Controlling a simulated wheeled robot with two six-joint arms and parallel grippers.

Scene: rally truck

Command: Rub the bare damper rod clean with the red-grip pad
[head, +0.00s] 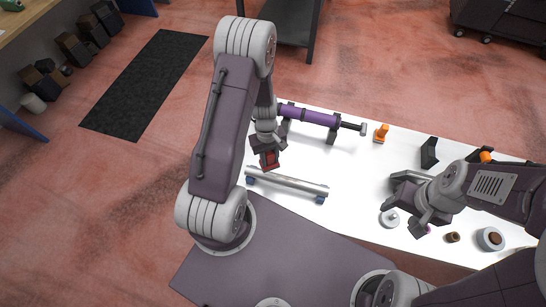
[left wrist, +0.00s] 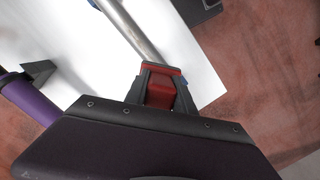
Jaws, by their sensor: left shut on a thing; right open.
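My left gripper (head: 269,161) is shut on the red-grip pad (head: 270,157), which also shows between the fingers in the left wrist view (left wrist: 160,92). A bare silver rod (head: 288,182) lies across two blue rests on the white table, just in front of the pad. The rod runs up and left from the pad in the left wrist view (left wrist: 135,30). The pad is close to the rod; I cannot tell whether they touch. The pad's underside is hidden. My right gripper (head: 408,205) is open and empty over the table's right part.
A purple damper (head: 312,116) lies on dark stands behind the rod. An orange piece (head: 381,133), a black bracket (head: 429,152), a white knobbed disc (head: 389,218), a small brown piece (head: 452,237) and a white ring-shaped part (head: 490,239) stand on the white table (head: 355,205).

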